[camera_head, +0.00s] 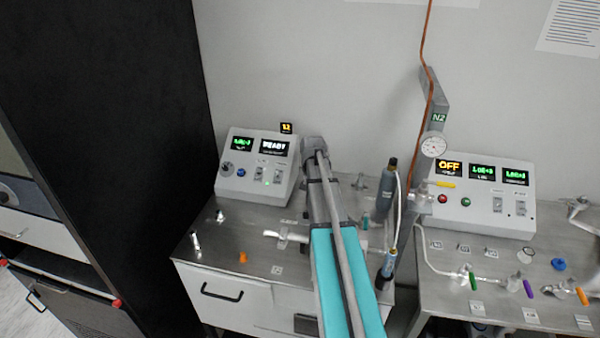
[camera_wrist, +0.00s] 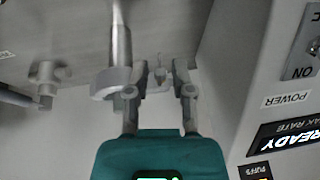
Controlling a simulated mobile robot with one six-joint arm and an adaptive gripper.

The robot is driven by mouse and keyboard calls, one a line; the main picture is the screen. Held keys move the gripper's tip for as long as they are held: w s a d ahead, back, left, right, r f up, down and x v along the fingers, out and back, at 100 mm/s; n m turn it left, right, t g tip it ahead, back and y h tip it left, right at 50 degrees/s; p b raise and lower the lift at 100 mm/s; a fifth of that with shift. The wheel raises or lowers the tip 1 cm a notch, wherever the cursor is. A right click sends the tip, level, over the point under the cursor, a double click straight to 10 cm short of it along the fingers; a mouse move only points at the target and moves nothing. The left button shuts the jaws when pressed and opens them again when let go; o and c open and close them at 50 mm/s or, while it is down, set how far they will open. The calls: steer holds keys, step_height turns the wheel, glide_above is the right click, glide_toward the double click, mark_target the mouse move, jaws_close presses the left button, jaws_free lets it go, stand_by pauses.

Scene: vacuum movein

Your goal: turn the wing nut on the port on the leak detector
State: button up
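In the wrist view my gripper (camera_wrist: 160,74) is open, with one finger on each side of a small metal wing nut (camera_wrist: 158,74). Gaps seem to show between the nut and the fingers; contact cannot be told. The nut sits beside a pale clamp ring (camera_wrist: 112,84) around the end of a metal tube (camera_wrist: 121,45). The leak detector (camera_head: 258,167) stands at the left of the bench in the head view, its display reading READY. Its panel also fills the right of the wrist view (camera_wrist: 262,110). In the head view my arm hides the gripper.
The metal bench (camera_head: 215,245) carries an orange part (camera_head: 243,258) and small fittings. A dark upright cylinder (camera_head: 386,185) stands right of my arm. A second control box (camera_head: 484,195) is on the right bench. Another metal fitting (camera_wrist: 46,80) shows left in the wrist view.

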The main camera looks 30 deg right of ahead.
steer(key=shift+s+d+f+t+y, duration=0.1)
steer(key=shift+t+y, duration=0.2)
steer(key=shift+s+d+f+m+t+y+b, duration=0.1)
steer(key=shift+m+t+y+b, duration=0.2)
steer(key=shift+t+y+b, duration=0.5)
steer(key=shift+s+d+f+m+t+y+b, duration=0.1)
steer(key=shift+m+t+y+b, duration=0.3)
steer(key=shift+t+y+b, duration=0.8)
